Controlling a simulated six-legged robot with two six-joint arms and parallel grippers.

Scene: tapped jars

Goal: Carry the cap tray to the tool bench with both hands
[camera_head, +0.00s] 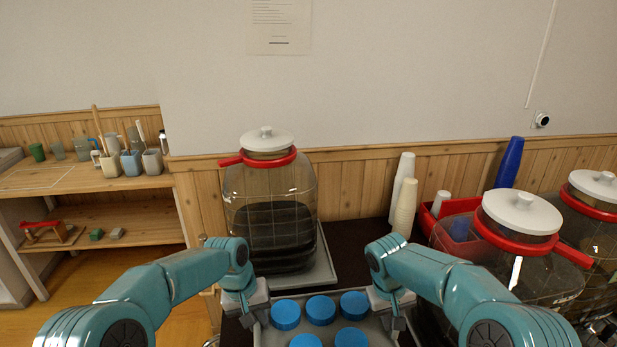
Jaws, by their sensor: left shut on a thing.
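The cap tray (376,328) is grey and holds several round blue caps (320,310). It is at the bottom centre, cut off by the lower edge of the view. My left gripper (248,311) is shut on the tray's left side. My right gripper (393,314) is at the tray's right side; its fingertips are too unclear to tell whether they grip the rim. A wooden bench (60,180) at the left, which looks like the tool bench, has a pale outlined rectangle on its top.
A large glass jar (270,215) with a white lid and red collar stands on a grey base behind the tray. More jars (520,250) stand at the right. Paper cups (404,205) and a red bin (456,214) are behind them. Pots with tools (131,163) stand on the bench's right part.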

